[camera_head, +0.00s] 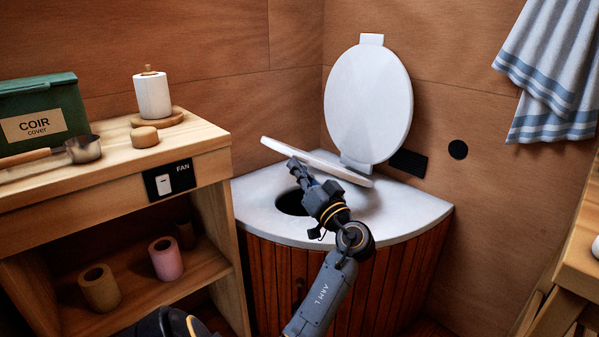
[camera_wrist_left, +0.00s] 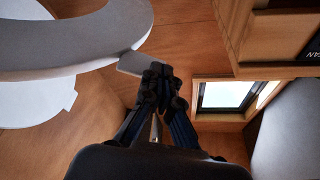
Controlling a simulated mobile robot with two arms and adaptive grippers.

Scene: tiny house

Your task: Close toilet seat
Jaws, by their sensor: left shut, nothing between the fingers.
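The toilet is a white-topped corner unit (camera_head: 415,205) with a dark round opening (camera_head: 291,203). Its white oval lid (camera_head: 368,100) stands upright against the wall. The seat ring (camera_head: 330,168) is partly raised and tilted over the opening. In the left wrist view the ring (camera_wrist_left: 80,45) shows at upper left, with a pale tab (camera_wrist_left: 131,64) at its edge. My left gripper (camera_head: 294,167) is shut and empty at the seat's lower left side. In the wrist view its fingertips (camera_wrist_left: 160,72) overlap the tab; I cannot tell whether they touch it. My right gripper is not in view.
A wooden shelf unit (camera_head: 215,145) stands left of the toilet, with a green box (camera_head: 45,95), a pan (camera_head: 84,149) and a paper roll (camera_head: 152,96) on top. A striped towel (camera_head: 550,70) hangs at right. A wooden furniture edge (camera_head: 580,255) is at far right.

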